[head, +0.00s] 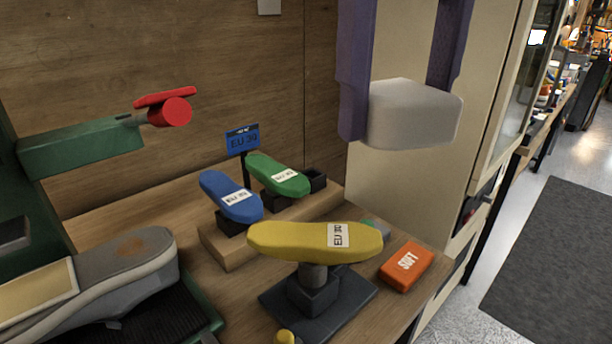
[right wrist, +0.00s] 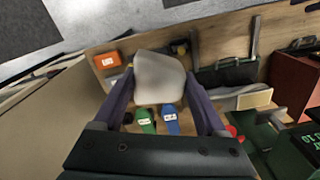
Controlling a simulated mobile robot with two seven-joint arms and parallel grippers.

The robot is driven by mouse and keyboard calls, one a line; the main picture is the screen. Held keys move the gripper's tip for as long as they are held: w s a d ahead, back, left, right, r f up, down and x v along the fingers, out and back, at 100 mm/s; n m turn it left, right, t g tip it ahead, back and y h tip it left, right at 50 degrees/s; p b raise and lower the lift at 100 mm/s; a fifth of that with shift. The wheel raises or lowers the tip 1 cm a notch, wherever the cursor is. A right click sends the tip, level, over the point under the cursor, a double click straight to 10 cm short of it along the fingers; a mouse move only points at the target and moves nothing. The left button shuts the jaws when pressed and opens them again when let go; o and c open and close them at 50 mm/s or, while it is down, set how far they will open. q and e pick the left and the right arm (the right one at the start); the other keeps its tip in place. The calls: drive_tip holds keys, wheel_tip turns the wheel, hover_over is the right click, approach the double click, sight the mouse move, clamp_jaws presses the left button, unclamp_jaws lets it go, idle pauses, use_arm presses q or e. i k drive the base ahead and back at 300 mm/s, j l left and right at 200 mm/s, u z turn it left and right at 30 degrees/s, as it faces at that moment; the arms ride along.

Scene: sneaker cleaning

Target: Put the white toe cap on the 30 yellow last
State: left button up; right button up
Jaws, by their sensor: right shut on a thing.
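The white toe cap (head: 415,114) is a rounded pale block, held in the air above and to the right of the yellow last in the head view. My right gripper (head: 402,98), with purple fingers, is shut on it from two sides. The toe cap also shows between the fingers in the right wrist view (right wrist: 159,77). The yellow last (head: 290,240) lies level on a dark post and base, with a white label reading EU 30. The toe cap is apart from it. I cannot make out the yellow last in the right wrist view. My left gripper is not in view.
A blue last (head: 228,193) and a green last (head: 275,172) stand on a wooden step behind the yellow one. An orange SOFT block (head: 406,266) lies right of it. A grey shoe (head: 130,262) sits at the left, below a green arm-like fixture (head: 80,147) with a red knob.

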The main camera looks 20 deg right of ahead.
sight(315, 235)
drive_tip(key=i+l+u, duration=0.1)
drive_tip(key=l, duration=0.25)
drive_tip(key=i+l+u, duration=0.1)
drive_tip(key=l, duration=0.25)
drive_tip(key=i+l+u, duration=0.1)
drive_tip(key=l+u, duration=0.7)
drive_tip(key=u, duration=0.15)
